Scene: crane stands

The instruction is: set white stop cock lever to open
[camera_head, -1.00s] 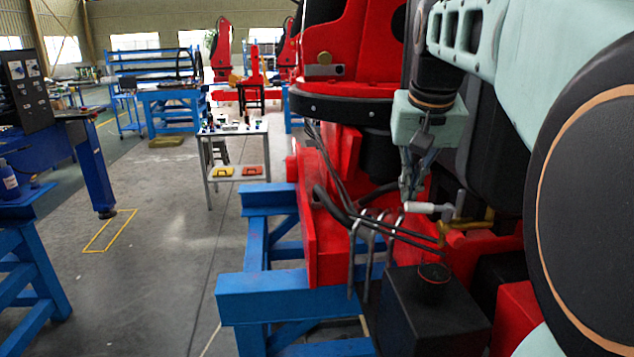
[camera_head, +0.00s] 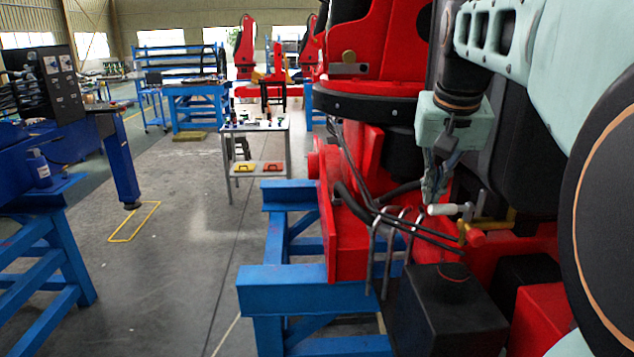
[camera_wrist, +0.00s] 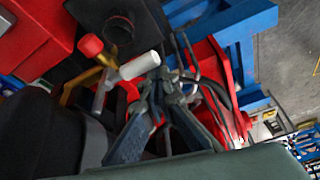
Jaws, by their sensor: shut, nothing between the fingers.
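The white stop cock lever (camera_head: 446,209) sticks out to the left from a brass-coloured pipe fitting (camera_head: 492,228) on the red machine. In the wrist view its white handle (camera_wrist: 140,65) lies left of the fingertips, on a grey arm. My gripper (camera_head: 430,200) is shut and empty, pointing down at the free end of the handle. In the wrist view my gripper (camera_wrist: 166,74) has its tips right beside that end; whether they touch it I cannot tell. A red knob (camera_head: 475,238) sits just below the lever, and also shows in the wrist view (camera_wrist: 91,45).
Black hoses and bent grey bars (camera_head: 388,245) stand close left of the lever. A black box (camera_head: 450,315) is below it. A blue stand (camera_head: 285,290) carries the red machine. Grey floor (camera_head: 180,260) is free to the left, before a small table (camera_head: 257,130).

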